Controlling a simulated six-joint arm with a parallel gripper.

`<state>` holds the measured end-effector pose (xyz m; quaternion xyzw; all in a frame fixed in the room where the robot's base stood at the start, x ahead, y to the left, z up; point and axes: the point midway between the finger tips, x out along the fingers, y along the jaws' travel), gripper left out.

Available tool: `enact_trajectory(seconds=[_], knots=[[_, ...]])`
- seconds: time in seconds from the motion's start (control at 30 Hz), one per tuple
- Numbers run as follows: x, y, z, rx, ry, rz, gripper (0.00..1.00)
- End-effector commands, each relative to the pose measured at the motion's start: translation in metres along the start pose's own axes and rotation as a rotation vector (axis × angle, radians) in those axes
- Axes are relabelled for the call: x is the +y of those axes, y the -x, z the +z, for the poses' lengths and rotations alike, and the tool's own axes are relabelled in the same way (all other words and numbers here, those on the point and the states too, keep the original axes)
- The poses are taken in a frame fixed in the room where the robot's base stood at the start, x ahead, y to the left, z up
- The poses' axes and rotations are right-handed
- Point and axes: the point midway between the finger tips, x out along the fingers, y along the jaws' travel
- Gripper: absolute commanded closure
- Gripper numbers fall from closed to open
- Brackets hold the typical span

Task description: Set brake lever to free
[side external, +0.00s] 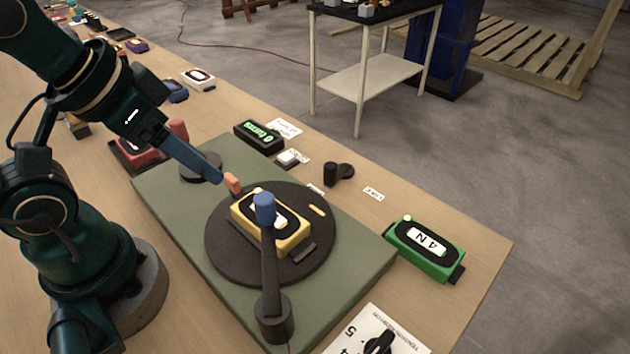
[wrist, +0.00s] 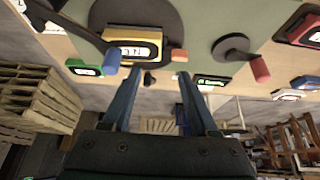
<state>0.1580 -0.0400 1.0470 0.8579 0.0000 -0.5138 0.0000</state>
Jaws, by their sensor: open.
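Which control is the brake lever I cannot tell for sure, as the small labels are unreadable. A small black lever (side external: 338,173) lies between two white labels (side external: 316,189) (side external: 373,193) beyond the turntable; a small dark shape in the wrist view (wrist: 149,78) may be it. A long dark lever with a blue knob (side external: 265,207) reaches across the turntable's front; its knob shows in the wrist view (wrist: 111,60). A red-knobbed lever (side external: 179,131) stands behind my fingers. My gripper (side external: 221,178) is open and empty above the green plate, near the orange peg; its fingers also show in the wrist view (wrist: 160,74).
A dark turntable (side external: 223,257) carries a yellow detector (side external: 292,243) and an orange peg (side external: 232,183) at its rim. Around it are a green detector (side external: 430,250), a black display (side external: 258,137), a white button (side external: 290,158) and a dial (side external: 379,342). The right table corner is clear.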

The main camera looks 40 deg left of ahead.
Motion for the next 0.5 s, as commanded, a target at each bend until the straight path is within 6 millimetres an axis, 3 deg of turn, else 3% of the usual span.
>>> enact_trajectory(seconds=[0.3,0.5], knots=[[0.0,0.0,-0.002,0.007,-0.012,0.0,0.4],[0.005,0.006,-0.051,0.122,-0.083,0.02,0.4]])
